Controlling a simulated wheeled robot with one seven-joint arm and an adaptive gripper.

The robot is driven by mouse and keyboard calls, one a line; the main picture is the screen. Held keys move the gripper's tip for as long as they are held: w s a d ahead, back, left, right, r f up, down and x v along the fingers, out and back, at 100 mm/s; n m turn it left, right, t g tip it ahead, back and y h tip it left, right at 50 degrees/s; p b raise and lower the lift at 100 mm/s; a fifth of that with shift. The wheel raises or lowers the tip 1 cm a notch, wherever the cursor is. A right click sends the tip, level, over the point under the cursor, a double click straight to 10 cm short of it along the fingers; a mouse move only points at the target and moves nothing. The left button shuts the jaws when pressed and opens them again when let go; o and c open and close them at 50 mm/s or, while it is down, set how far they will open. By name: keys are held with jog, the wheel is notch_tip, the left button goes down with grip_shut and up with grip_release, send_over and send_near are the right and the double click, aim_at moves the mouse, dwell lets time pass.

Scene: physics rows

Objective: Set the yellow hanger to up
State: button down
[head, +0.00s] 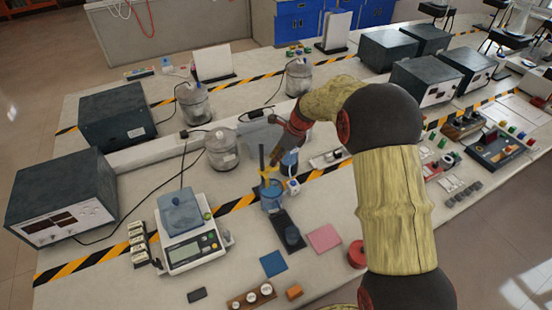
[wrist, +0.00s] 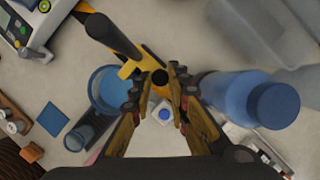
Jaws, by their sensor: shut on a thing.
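The yellow hanger (head: 271,174) sits by a dark upright post (head: 262,157), above a blue beaker (head: 271,199). In the wrist view the hanger (wrist: 148,62) reaches from the dark post (wrist: 112,35) to between my fingertips, with a dark round end there. My gripper (wrist: 162,80) is shut on the hanger's end. In the head view my gripper (head: 279,163) comes down from the upper right, and its fingertips are hard to make out. The beaker (wrist: 106,90) lies below and left of the fingers in the wrist view.
A blue bottle (wrist: 248,96) stands close at the right of my fingers. A small white box with a blue button (wrist: 165,114) is below them. A scale (head: 190,240) stands to the left, and a dark stand with a small blue cup (head: 291,236) is in front.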

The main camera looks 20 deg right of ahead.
jog(key=shift+r, duration=0.15)
notch_tip(320, 180, up, 10)
jog(key=p, duration=0.8)
jog(key=shift+w, duration=0.15)
jog(key=c, duration=2.1)
grip_release()
jog(key=shift+c, duration=0.2)
jog(key=o, duration=0.5)
jog(key=shift+c, duration=0.2)
jog(key=v, duration=1.1)
jog(key=shift+s+d+r, duration=0.2)
jog(key=shift+s+r, duration=0.1)
